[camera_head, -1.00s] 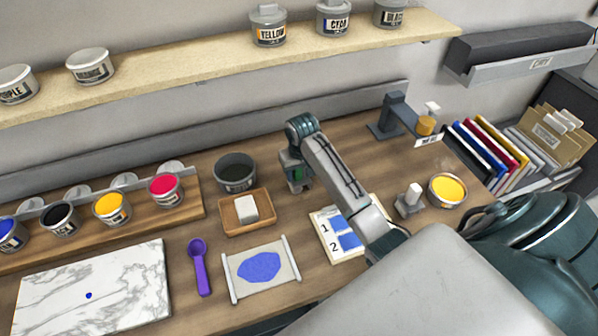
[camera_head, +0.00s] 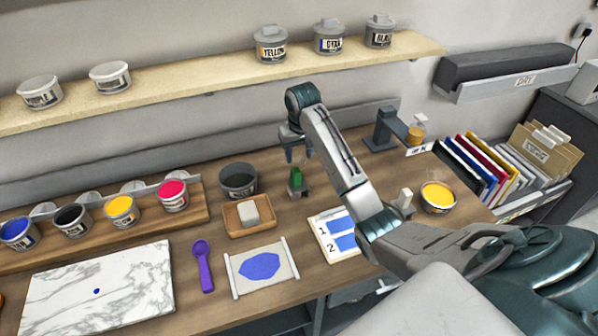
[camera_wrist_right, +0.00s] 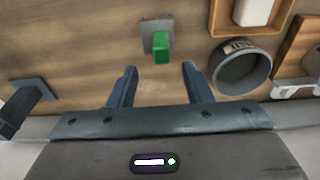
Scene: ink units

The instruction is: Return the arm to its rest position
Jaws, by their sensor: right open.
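My right arm reaches in from the lower right over the wooden table. My right gripper (camera_head: 298,153) is open and empty, pointing down above a small green-handled tool (camera_head: 296,180) that stands on a grey base. In the right wrist view the two fingers of the gripper (camera_wrist_right: 158,78) are spread with nothing between them, and the green handle (camera_wrist_right: 161,49) stands apart from the fingertips. My left gripper is not in view.
A dark round pot (camera_head: 238,181) and a wooden tray (camera_head: 232,230) with a pale block are close on the left. A grey stand (camera_head: 383,130) rises at the right. A shelf (camera_head: 190,79) with tubs runs behind. An open yellow tub (camera_head: 438,199) stands near my forearm.

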